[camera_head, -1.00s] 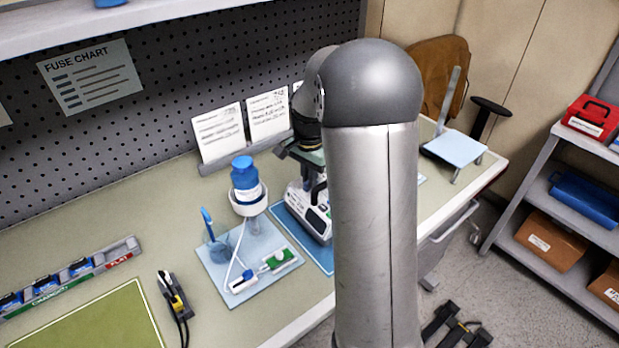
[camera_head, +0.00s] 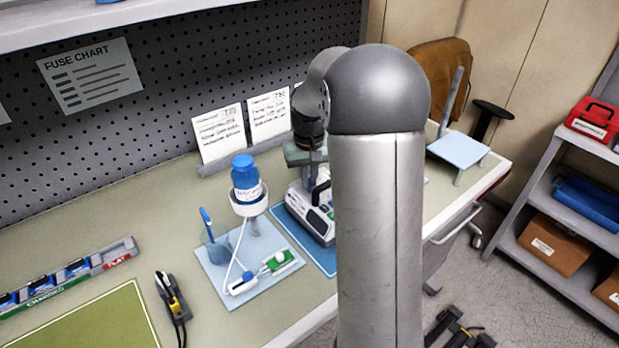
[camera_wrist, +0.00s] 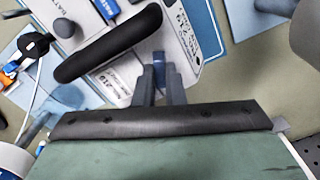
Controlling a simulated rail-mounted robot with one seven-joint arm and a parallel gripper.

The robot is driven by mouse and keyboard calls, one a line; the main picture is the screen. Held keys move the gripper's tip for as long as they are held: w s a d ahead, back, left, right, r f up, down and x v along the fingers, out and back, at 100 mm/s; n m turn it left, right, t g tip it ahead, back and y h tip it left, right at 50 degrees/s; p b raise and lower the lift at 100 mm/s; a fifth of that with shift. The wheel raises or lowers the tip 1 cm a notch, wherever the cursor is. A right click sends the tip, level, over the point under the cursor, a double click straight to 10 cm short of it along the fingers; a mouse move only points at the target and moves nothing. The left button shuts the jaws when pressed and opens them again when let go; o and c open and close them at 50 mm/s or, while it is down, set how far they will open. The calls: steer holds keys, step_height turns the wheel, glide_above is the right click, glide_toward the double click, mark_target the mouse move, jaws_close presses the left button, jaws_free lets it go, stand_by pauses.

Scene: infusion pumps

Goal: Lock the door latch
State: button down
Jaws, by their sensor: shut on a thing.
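The infusion pump (camera_head: 312,222), white and grey with a black carry handle, stands on a blue mat at the middle of the bench, partly hidden by my arm. In the wrist view the black handle (camera_wrist: 108,45) crosses the upper left over the pump's white labelled face (camera_wrist: 195,30). My gripper (camera_wrist: 160,62) has its two grey fingers close together on a small blue piece, which looks like the door latch (camera_wrist: 160,72). The fingers hide most of the latch, so its turn cannot be told. In the head view my gripper (camera_head: 305,156) is just above the pump.
A blue-capped bottle (camera_head: 246,178) in a ring holder stands left of the pump on a light-blue mat (camera_head: 268,292) with a small green device (camera_head: 280,261). A yellow-black tool (camera_head: 172,300) lies further left. Paper cards (camera_head: 219,133) stand behind. The bench front is mostly clear.

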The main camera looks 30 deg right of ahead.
steer(key=shift+n, duration=2.3)
steer(key=shift+a, duration=0.1)
steer(key=c, duration=1.5)
jaws_free()
step_height(320, 180, up, 18)
steer(key=shift+f+b, duration=0.25)
steer(key=shift+b, duration=0.1)
